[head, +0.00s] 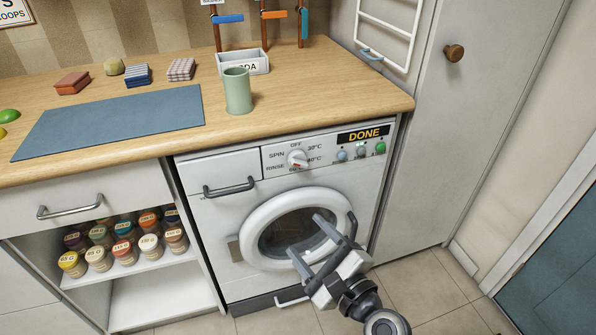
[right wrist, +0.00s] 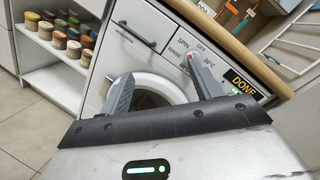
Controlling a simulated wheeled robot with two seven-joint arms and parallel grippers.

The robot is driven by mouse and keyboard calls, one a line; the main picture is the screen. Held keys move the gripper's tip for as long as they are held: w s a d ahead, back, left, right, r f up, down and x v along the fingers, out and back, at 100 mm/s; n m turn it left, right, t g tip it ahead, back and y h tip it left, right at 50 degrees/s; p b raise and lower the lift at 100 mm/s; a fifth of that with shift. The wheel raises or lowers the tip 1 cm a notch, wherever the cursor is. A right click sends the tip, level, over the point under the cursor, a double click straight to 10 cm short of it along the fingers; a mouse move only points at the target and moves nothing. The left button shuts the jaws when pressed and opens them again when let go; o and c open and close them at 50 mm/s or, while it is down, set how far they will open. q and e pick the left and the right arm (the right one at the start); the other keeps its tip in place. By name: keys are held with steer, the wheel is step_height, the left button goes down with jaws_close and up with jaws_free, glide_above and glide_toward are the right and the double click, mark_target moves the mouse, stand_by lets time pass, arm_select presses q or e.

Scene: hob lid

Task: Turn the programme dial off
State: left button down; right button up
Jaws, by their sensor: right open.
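The programme dial (head: 297,159) is a small round white knob on the washing machine's control panel. OFF is printed above it, SPIN and RINSE to its left, and temperatures to its right; its exact setting is too small to read. My right gripper (head: 304,235) is open and empty in front of the round door, below the dial. In the right wrist view the dial (right wrist: 189,58) shows just beyond the tip of the right-hand finger, which partly hides it. The gripper's spread fingers (right wrist: 158,70) frame the door. My left gripper is out of view.
The washing machine door (head: 262,213) is closed. A lit DONE display (head: 364,135) and several small buttons sit right of the dial. A green cup (head: 238,91) stands on the worktop above, near its front edge. Several spice jars (head: 124,250) fill the shelf at left.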

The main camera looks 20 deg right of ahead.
steer(key=w+d+m+t+h+b, duration=0.1)
steer(key=w+d+m+h, duration=0.4)
steer(key=m, duration=1.2)
steer(key=m+b, duration=0.1)
glide_toward(301, 164)
steer(key=w, duration=0.9)
steer(key=shift+w, duration=0.15)
steer(key=c, duration=1)
